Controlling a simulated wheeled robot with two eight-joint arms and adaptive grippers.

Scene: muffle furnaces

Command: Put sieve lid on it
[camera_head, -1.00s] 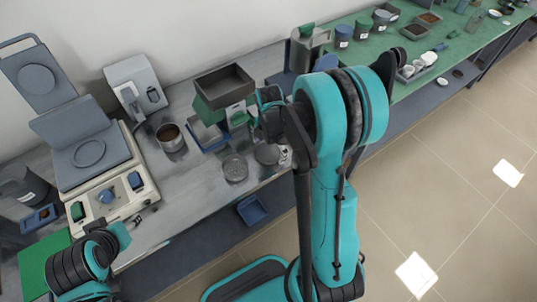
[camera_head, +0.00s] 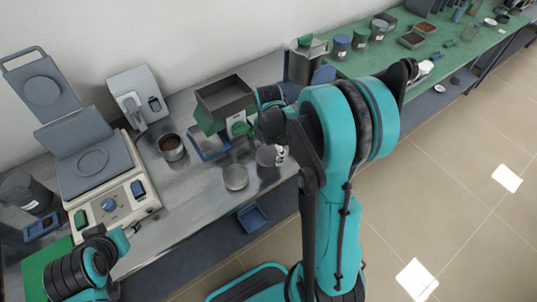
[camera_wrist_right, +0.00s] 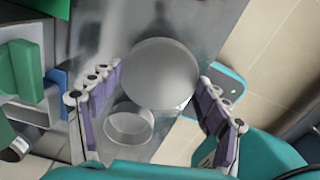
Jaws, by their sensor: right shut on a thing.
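The sieve (camera_head: 235,178) is a small round metal pan on the grey bench in the head view; it shows as an open ring at lower left of centre in the right wrist view (camera_wrist_right: 130,124). The sieve lid (camera_wrist_right: 160,74) is a smooth grey disc between the fingertips of my right gripper (camera_wrist_right: 160,85). In the head view the lid (camera_head: 266,156) hangs beside the sieve, to its right and apart from it; its height above the bench is hard to judge. My left gripper (camera_head: 131,230) is at lower left by the balance, its fingers barely visible.
A pot of brown material (camera_head: 171,147) and a blue tray (camera_head: 208,142) stand left of and behind the sieve. A dark tray (camera_head: 225,97) sits raised behind it. A balance with an open lid (camera_head: 92,160) is at left. The bench's front edge is close.

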